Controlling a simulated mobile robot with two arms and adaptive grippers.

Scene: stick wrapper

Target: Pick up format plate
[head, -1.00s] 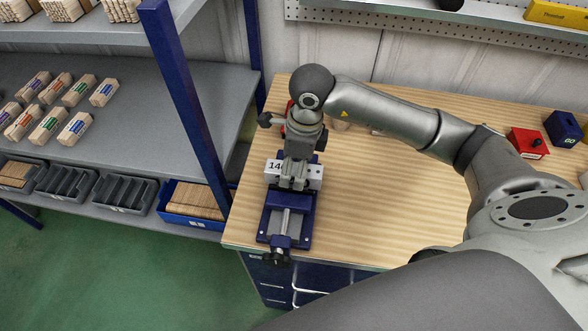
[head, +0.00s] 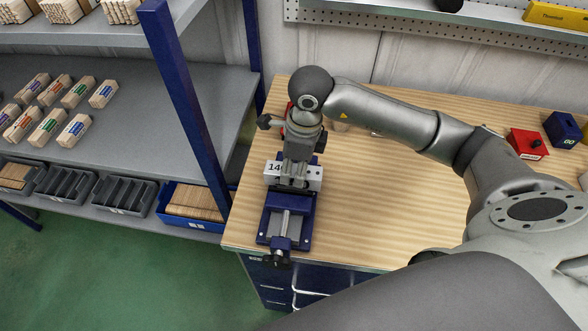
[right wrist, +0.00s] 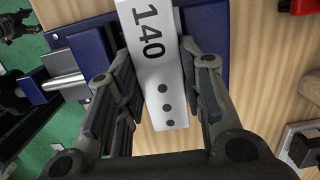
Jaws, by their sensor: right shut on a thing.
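The format plate (head: 272,169) is a pale grey block marked "140", lying across the top of the blue vise (head: 303,221) on the wooden table. My right gripper (head: 295,184) points down over the vise and is shut on the plate. In the right wrist view the plate (right wrist: 163,85) sits between the two fingers of the gripper (right wrist: 157,62), with its number and three black dots showing. The fingers hide part of the plate in the head view. I cannot tell whether the plate still touches the vise. My left gripper is not in view.
The wooden table (head: 390,210) is clear right of the vise. A red box (head: 527,144) and a dark blue box (head: 563,130) stand at its right. A blue shelf post (head: 185,105) rises at the left, beside shelves with labelled stick bundles and bins.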

